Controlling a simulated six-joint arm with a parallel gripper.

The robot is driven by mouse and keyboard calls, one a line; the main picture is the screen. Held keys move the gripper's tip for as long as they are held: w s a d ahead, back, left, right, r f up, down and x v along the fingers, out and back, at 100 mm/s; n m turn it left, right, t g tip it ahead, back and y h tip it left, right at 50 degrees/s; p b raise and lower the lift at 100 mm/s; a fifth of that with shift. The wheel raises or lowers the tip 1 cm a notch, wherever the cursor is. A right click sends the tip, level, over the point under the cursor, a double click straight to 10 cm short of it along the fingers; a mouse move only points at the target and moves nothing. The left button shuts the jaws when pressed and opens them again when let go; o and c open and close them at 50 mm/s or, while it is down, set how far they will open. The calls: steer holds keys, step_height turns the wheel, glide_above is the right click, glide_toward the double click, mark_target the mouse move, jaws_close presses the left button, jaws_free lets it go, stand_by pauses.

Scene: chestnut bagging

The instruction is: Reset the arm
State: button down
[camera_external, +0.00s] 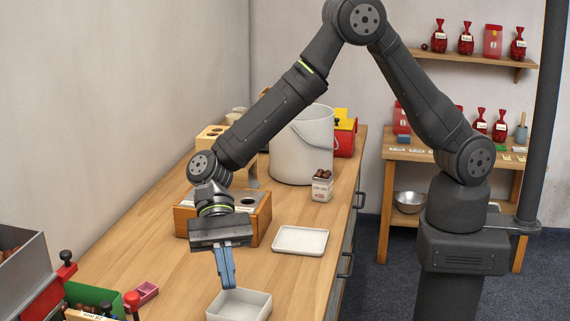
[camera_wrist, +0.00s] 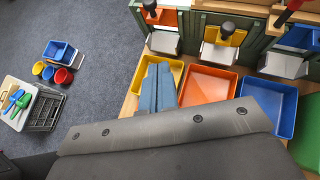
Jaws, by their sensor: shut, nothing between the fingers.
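My gripper (camera_external: 229,284) hangs fingers down over the wooden counter (camera_external: 166,243), just above the back part of a white square tray (camera_external: 256,307). Its two blue fingers are together with nothing between them. In the wrist view my gripper (camera_wrist: 157,80) shows as two blue fingers side by side, pointing toward a yellow tray (camera_wrist: 173,66). My arm is bent, with its elbow high and its forearm reaching down to the left.
A flat white tray (camera_external: 300,240), a wooden block with holes (camera_external: 247,227), a small carton (camera_external: 322,187) and a large pail (camera_external: 302,150) stand behind my gripper. Orange (camera_wrist: 207,87) and blue (camera_wrist: 284,108) trays show in the wrist view. Coloured dispensers occupy the front left.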

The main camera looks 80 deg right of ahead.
steer(key=s+a+f, duration=0.3)
steer(key=a+f, duration=0.3)
steer(key=f, duration=0.2)
steer(key=shift+v, duration=2.9)
steer(key=shift+d+f, duration=0.1)
steer(key=shift+f, duration=0.05)
